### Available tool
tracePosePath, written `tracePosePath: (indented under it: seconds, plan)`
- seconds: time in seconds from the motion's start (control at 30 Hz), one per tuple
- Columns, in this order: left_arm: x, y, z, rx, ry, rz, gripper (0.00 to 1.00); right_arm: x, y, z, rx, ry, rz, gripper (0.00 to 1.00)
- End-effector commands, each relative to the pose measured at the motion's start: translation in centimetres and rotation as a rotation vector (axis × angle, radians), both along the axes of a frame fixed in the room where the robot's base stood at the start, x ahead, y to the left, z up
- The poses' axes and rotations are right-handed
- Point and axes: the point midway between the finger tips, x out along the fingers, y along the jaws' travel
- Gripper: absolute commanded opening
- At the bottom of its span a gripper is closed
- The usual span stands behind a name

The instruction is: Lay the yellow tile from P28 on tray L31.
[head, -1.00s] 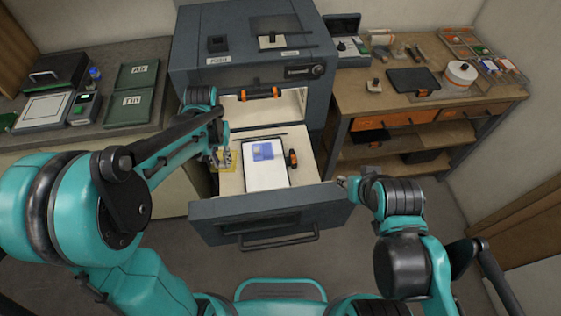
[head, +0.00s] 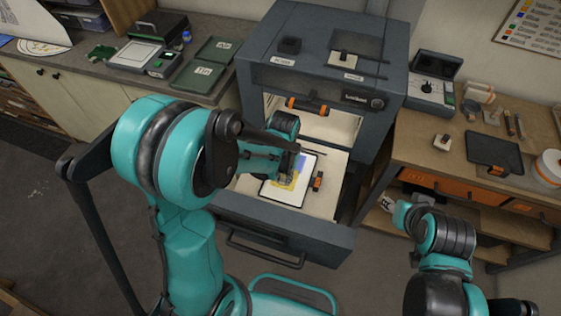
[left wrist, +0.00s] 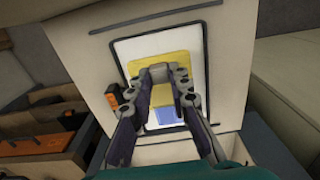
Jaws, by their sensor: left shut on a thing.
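The yellow tile (head: 286,184) is in my left gripper (head: 287,176), over the white tray with a black rim (head: 297,202). The left wrist view shows the yellow tile (left wrist: 160,68) at the fingertips (left wrist: 167,75), above the white tray (left wrist: 126,50). I cannot tell whether the tile touches the tray. A blue tile (left wrist: 166,117) lies on the tray, partly behind the fingers; it shows in the head view (head: 303,161) too. The labels P28 and L31 are not readable. My right arm is at the right; its gripper is not seen.
The tray lies in the pulled-out drawer (head: 280,235) of a grey kiln-like cabinet (head: 268,80). An orange-and-black clip (head: 317,181) stands beside the tray's right edge. A side bench (head: 480,165) is at the right.

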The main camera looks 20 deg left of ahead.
Motion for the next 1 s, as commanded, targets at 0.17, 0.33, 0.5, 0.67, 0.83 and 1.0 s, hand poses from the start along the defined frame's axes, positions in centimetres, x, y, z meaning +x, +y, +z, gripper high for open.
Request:
tracePosePath:
  seconds: [0.17, 0.33, 0.5, 0.67, 0.83, 1.0]
  plan:
    - [-0.2, -0.2, -0.4, 0.0, 0.0, -0.001, 0.0, 0.0, 0.0, 0.0, 0.0, 0.0, 0.0, 0.4]
    - [-0.2, -0.1, -1.7, 0.0, 0.0, -0.001, 0.0, 0.0, 0.0, -1.1, 0.0, 0.0, 0.0, 0.4]
    - [-0.2, -0.1, -3.6, 0.0, 0.0, -0.001, 0.0, 0.0, 0.0, -2.4, 0.0, 0.0, 0.0, 0.4]
    - [-0.2, -0.1, -5.6, 0.0, 0.0, -0.001, 0.0, 0.0, 0.0, -4.1, 0.0, 0.0, 0.0, 0.4]
    - [-0.2, -0.1, -6.6, 0.0, 0.0, -0.001, 0.0, 0.0, 0.0, -5.0, 0.0, 0.0, 0.0, 0.4]
    - [-0.2, -0.1, -6.6, 0.0, 0.0, -0.001, 0.0, 0.0, 0.0, -5.0, 0.0, 0.0, 0.0, 0.4]
